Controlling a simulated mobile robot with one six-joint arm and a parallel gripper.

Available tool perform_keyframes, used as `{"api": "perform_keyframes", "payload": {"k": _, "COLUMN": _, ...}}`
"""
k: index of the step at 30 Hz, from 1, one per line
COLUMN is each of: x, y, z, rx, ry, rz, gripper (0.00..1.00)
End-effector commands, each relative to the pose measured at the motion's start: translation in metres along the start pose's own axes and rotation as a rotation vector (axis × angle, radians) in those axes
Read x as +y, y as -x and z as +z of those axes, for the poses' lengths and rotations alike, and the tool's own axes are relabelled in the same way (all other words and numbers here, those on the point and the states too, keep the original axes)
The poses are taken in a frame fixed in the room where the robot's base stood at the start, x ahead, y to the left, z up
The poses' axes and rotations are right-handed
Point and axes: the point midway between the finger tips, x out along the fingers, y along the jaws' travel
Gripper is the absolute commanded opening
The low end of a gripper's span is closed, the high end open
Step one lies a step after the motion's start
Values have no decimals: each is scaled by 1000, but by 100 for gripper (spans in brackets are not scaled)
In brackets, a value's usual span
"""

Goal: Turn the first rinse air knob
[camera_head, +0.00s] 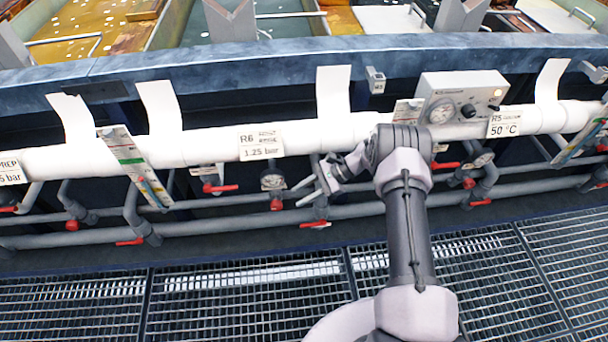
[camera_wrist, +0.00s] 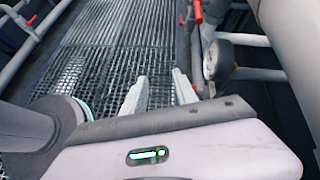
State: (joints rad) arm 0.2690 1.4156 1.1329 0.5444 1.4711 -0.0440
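The white pipe (camera_head: 215,148) carries a label reading R6 and 1.25 bar (camera_head: 262,143), with smaller print I cannot read surely. Below it are a gauge (camera_head: 272,182) and several red valve handles, one at left (camera_head: 221,188), one under the gauge (camera_head: 277,204) and one lower right (camera_head: 313,224). I cannot tell which is the first rinse air knob. My gripper (camera_head: 312,186) is beside these, just right of the gauge. In the wrist view my gripper (camera_wrist: 158,88) has its two pale fingers apart with grating between them. A red handle (camera_wrist: 197,12) stands beyond the right finger.
A control box (camera_head: 461,97) with a dial and black knobs sits on the pipe at right, beside an R5 50 °C label (camera_head: 503,125). Grey pipes (camera_head: 200,228) run below. Grating floor (camera_head: 220,300) lies open in front. Tanks stand behind the blue ledge (camera_head: 250,62).

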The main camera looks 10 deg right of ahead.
Motion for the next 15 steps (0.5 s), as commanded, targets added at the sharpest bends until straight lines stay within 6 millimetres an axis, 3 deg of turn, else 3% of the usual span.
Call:
{"api": "perform_keyframes", "payload": {"k": 9, "x": -22, "y": 51, "z": 66, "rx": 107, "ry": 132, "rz": 41, "gripper": 35}}
{"api": "perform_keyframes", "payload": {"k": 15, "x": -25, "y": 66, "z": 89, "rx": 143, "ry": 175, "rz": 54, "gripper": 35}}
